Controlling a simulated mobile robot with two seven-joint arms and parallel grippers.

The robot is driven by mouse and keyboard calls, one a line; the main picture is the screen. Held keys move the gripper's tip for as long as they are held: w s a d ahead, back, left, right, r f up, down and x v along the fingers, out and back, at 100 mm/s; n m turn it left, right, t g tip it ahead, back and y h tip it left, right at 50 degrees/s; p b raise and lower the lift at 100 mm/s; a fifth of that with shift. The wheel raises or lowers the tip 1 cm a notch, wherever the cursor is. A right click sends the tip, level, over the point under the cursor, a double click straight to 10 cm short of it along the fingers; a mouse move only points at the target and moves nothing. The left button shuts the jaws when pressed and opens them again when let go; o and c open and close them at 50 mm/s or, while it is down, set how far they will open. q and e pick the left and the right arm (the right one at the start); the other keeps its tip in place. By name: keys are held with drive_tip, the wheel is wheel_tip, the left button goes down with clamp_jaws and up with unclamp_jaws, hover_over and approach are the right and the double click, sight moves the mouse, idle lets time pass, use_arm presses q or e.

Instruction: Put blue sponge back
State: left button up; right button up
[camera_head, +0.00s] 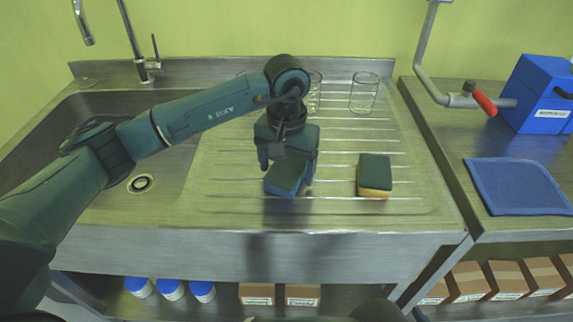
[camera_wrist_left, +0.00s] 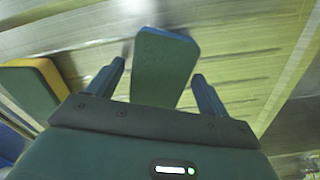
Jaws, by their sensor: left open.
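The blue sponge (camera_head: 287,180), with a dark green top, lies on the ribbed steel drainboard (camera_head: 230,205). My left gripper (camera_head: 286,168) is directly above it and hides part of it. In the left wrist view the sponge (camera_wrist_left: 163,66) sits between the two open fingers of my left gripper (camera_wrist_left: 160,85), with a gap visible on each side. A second sponge, yellow with a dark green top (camera_head: 375,173), lies to the right on the drainboard, and it also shows in the left wrist view (camera_wrist_left: 35,85). My right gripper is not in view.
Glass beakers (camera_head: 364,93) stand at the back of the drainboard. A sink (camera_head: 110,125) with a faucet (camera_head: 135,50) is at left. At right are a red-handled tap (camera_head: 484,102), a blue box (camera_head: 540,95) and a blue mat (camera_head: 518,186). The drainboard's front right is clear.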

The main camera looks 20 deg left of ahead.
sight(287, 169)
use_arm(q)
wheel_tip(287, 169, up, 12)
drive_tip(key=b, duration=0.1)
drive_tip(key=shift+r, duration=0.15)
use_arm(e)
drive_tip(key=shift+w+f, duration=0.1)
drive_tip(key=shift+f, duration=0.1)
